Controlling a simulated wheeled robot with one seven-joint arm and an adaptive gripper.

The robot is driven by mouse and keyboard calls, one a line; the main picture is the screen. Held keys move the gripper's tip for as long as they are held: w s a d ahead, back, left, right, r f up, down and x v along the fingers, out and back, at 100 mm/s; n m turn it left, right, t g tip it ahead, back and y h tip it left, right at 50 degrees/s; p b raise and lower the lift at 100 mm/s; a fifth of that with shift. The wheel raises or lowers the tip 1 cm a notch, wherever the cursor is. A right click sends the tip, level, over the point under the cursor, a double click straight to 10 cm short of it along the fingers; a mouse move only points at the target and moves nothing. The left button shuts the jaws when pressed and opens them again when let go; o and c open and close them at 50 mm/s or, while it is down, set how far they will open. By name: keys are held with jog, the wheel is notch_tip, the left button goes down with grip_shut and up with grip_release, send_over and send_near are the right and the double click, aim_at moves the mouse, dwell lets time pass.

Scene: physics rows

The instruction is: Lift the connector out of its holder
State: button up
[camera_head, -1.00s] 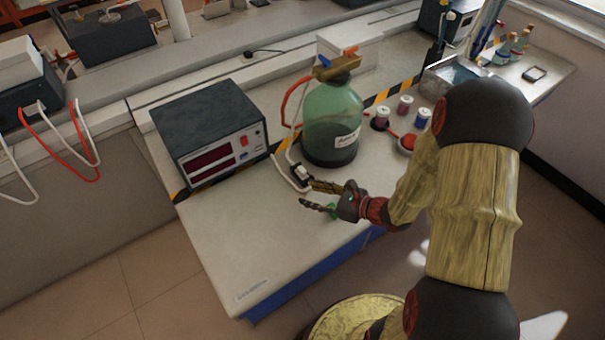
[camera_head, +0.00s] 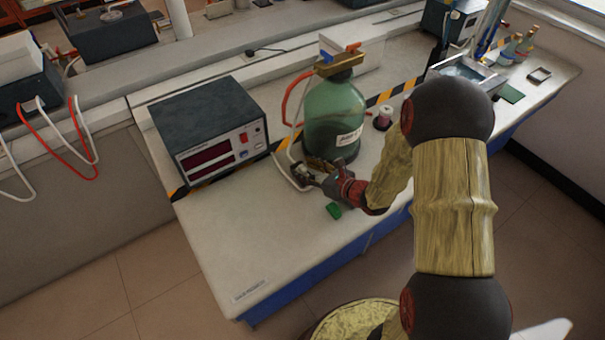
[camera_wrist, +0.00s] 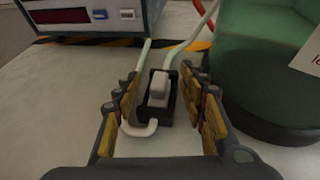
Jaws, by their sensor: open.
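The connector (camera_wrist: 158,87) is a small pale grey block standing in a black holder (camera_wrist: 166,115) on the bench. A white cable curls out at its near left. My gripper (camera_wrist: 165,98) is open, with one finger on each side of the holder in the wrist view. I cannot tell whether the fingers touch it. In the head view my gripper (camera_head: 311,172) is low over the bench, in front of the green bottle, and largely covers the connector and holder.
A large green bottle (camera_head: 332,112) stands close behind and to the right of the holder. A box with a red display (camera_head: 209,133) stands to the left. A small green object (camera_head: 333,211) lies in front. The bench front left (camera_head: 240,235) is clear.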

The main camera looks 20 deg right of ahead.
jog(key=c, duration=0.3)
jog(key=c, duration=0.7)
grip_shut()
